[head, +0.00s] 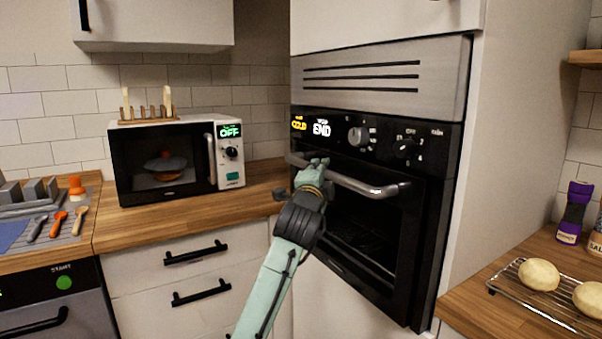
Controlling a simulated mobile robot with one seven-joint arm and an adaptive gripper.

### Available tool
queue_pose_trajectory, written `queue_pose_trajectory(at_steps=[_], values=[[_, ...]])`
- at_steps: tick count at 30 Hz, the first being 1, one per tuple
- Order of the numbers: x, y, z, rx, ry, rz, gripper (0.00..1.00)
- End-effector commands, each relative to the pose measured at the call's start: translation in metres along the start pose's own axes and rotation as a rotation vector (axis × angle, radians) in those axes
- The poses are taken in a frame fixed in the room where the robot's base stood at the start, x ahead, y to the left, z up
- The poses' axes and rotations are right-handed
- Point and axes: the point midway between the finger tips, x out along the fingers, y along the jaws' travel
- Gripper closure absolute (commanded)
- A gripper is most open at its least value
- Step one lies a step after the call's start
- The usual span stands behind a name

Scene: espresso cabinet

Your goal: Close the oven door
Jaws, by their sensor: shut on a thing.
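The black built-in oven stands in the tall white cabinet at the middle right of the head view. Its oven door (345,215) has a dark window with a rack faintly visible inside. The door looks nearly or fully flush with the front; I cannot tell whether a small gap is left. The silver bar handle (375,188) crosses the top of the door. My gripper (314,170) is shut on the left part of this handle, and the fingers hide that part.
A microwave (160,160) with a toast rack on top stands on the left wooden counter. Drawers with black handles (196,252) lie below it. A wire rack (530,300) with round buns is on the right counter. The control panel (375,138) sits above the door.

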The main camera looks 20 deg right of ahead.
Motion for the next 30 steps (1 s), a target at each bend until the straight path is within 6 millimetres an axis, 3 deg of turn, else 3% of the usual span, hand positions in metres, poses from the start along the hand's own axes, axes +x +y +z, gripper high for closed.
queue_pose_trajectory(at_steps=[6,19,20,28,30], values=[[0.0112,0.004,-0.0122,-0.002,0.002,0.003,1.0],[0.0134,0.0038,-0.0144,-0.002,0.004,0.001,1.0],[0.0134,0.0037,-0.0145,-0.002,0.004,0.001,0.79],[0.0128,0.0035,-0.0129,-0.001,0.001,0.0,0.61],[0.0127,0.0036,-0.0126,-0.001,0.001,0.0,0.6]])
